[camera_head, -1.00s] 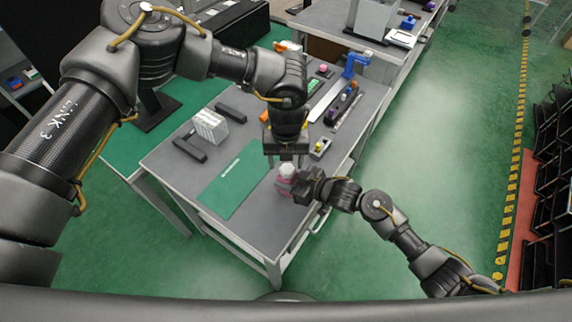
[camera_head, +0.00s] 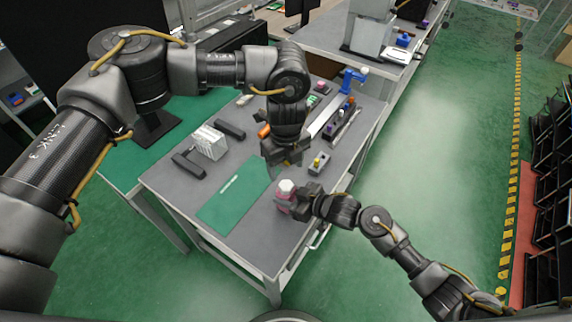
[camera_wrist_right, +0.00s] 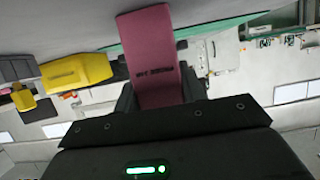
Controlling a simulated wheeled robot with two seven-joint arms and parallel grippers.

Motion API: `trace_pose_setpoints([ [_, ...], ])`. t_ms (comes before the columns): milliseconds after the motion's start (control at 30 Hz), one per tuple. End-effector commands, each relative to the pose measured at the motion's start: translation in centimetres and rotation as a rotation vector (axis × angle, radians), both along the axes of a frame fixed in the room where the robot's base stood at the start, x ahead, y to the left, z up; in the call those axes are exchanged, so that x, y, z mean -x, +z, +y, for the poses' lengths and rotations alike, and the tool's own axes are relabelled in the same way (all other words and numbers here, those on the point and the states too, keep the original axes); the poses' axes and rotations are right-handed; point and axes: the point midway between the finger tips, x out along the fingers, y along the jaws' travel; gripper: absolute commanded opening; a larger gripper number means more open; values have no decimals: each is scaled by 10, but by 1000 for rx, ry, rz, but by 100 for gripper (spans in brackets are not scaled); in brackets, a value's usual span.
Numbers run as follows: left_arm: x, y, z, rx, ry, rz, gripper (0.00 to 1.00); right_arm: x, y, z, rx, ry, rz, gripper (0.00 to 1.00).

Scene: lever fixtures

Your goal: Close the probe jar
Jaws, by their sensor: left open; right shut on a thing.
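The probe jar (camera_head: 284,202) is a dark pink container standing near the front right of the grey table, with a white cap (camera_head: 286,186) on its top. Whether the cap is fully seated cannot be told. My right gripper (camera_head: 294,203) is shut on the jar's side from the right. In the right wrist view the jar's pink face with dark lettering (camera_wrist_right: 150,58) rises between the fingers. My left gripper (camera_head: 283,160) is open and empty, behind and above the jar, clear of the cap.
A green mat (camera_head: 232,192) lies left of the jar. A grey block with a yellow part (camera_head: 318,163) stands behind it to the right. A white rack (camera_head: 208,142) and dark bars (camera_head: 188,165) sit at the left. A blue fixture (camera_head: 352,78) stands farther back.

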Motion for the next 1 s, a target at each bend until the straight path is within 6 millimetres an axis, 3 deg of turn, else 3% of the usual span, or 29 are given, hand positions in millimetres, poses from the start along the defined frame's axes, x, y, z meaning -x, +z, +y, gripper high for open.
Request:
trace_pose_setpoints([
  [467,0,-7,0,-1,17,0,63,0,0,0,0,0,0,0],
  [1000,0,-75,0,-2,16,0,63,0,0,0,0,0,0,0],
])
